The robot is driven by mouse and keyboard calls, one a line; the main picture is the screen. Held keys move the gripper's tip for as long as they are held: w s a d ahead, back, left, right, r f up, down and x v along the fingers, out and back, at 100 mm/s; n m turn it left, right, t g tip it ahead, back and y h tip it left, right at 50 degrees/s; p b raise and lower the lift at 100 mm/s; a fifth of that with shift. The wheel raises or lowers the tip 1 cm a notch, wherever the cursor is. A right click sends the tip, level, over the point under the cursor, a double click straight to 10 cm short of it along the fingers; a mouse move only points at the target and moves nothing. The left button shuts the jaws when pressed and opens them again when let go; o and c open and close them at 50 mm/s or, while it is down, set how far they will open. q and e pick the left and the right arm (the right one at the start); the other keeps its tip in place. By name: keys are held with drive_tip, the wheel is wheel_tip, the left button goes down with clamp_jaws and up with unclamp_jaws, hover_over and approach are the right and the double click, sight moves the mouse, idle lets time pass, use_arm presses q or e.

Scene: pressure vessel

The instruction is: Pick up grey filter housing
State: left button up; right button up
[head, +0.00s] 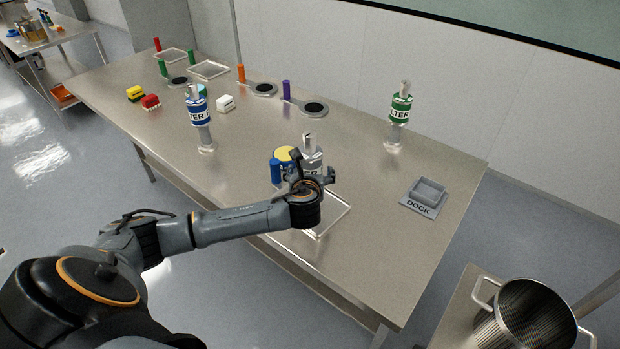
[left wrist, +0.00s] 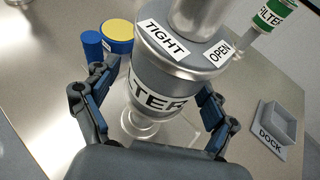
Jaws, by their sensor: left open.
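The grey filter housing (head: 311,158) stands upright near the front middle of the table, partly hidden by my gripper in the head view. In the left wrist view the housing (left wrist: 168,75) has labels reading TIGHT, OPEN and part of FILTER. My left gripper (head: 305,172) is open at the housing. In the left wrist view its two fingers (left wrist: 155,95) stand on either side of the housing; I cannot tell whether they touch it. A clear base shows below the housing. My right gripper is not in view.
A blue cylinder (head: 275,171) and a yellow-topped blue container (head: 283,154) stand just left of the housing. Blue (head: 199,115) and green (head: 400,108) filter housings stand farther back. A grey dock (head: 426,195) is at right. A clear tray (head: 336,214) lies by my gripper.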

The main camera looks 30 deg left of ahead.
use_arm(q)
drive_tip(key=c, duration=1.6)
drive_tip(key=shift+r, duration=0.1)
